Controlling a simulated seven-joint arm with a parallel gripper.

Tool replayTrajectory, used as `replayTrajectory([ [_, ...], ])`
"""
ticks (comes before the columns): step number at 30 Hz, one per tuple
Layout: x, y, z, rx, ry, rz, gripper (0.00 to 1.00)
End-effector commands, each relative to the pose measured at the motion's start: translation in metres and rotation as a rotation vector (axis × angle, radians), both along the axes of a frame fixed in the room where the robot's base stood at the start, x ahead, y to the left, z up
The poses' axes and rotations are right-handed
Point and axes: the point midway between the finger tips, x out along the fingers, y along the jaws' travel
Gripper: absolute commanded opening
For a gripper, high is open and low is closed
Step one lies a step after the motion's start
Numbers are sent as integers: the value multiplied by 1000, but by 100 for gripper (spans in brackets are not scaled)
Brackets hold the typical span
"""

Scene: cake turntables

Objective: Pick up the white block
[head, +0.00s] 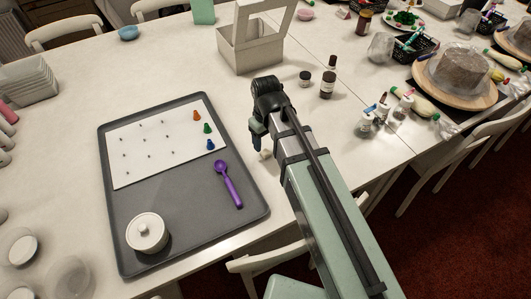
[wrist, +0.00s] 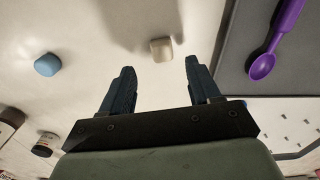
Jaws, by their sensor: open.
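The white block (wrist: 161,49), a small off-white cube with rounded edges, lies on the pale table in the wrist view. It sits beyond my gripper's fingertips, roughly in line with the gap between them. In the head view the white block (head: 265,154) is a small pale spot beside the arm, just right of the tray. My gripper (wrist: 159,78) is open and empty, with its two dark fingers apart. In the head view my gripper (head: 256,138) is mostly hidden by the arm, above the table near the tray's right edge.
A grey tray (head: 175,215) with a purple spoon (head: 228,184), a white lidded pot (head: 147,232) and a white sheet lies left of the block. A blue block (wrist: 47,65) and a small jar (wrist: 45,144) stand left in the wrist view. A white open box (head: 250,52) stands behind.

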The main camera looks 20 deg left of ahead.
Motion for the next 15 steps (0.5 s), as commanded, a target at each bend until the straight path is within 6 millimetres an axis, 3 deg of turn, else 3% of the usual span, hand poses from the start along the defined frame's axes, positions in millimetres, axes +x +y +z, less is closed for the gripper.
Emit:
replayTrajectory([
  [9, -5, 0, -35, 0, 1, 0, 62],
  [15, -4, 0, -44, 1, 0, -1, 62],
])
